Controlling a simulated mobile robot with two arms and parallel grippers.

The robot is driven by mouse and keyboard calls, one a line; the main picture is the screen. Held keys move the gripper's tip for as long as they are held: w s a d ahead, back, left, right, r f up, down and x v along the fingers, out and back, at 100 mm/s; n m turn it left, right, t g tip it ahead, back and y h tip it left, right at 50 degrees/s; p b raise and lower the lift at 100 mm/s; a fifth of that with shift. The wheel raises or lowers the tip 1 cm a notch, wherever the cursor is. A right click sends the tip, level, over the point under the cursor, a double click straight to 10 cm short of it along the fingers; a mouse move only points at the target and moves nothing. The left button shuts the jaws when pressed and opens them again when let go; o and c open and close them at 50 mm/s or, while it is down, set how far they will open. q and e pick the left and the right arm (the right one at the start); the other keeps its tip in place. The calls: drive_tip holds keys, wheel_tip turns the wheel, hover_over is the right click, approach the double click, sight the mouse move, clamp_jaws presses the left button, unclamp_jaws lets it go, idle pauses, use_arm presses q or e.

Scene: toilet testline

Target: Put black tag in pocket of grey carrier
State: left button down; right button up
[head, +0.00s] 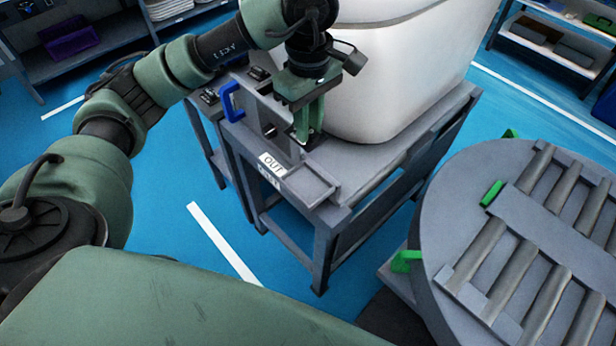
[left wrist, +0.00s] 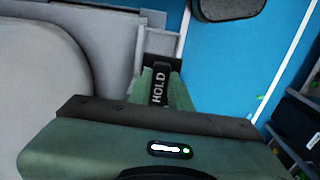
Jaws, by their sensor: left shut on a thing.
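My left gripper (head: 308,138) points down over the near edge of a grey table-like carrier (head: 350,185), just beside the white tub-shaped body it bears. In the left wrist view, the green fingers (left wrist: 160,90) are shut on a black tag (left wrist: 159,88) with "HOLD" in white letters. The tag is hard to make out in the head view. A shallow grey open tray (head: 308,187), which looks like the pocket, sits at the carrier's near edge, right of and below the gripper. I cannot tell whether the tag touches the carrier. My right gripper is not in view.
The white body (head: 395,75) stands close right of the gripper. A round grey roller table (head: 470,220) is at right. Blue floor lies between.

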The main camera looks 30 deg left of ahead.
sight(309, 188)
use_arm(q)
wheel_tip(309, 188, down, 17)
drive_tip(key=shift+d+p, duration=0.1)
drive_tip(key=shift+p, duration=1.15)
drive_tip(key=shift+f+b, duration=0.2)
drive_tip(key=shift+b, duration=0.1)
drive_tip(key=c, duration=1.3)
unclamp_jaws()
drive_tip(key=shift+r, duration=0.1)
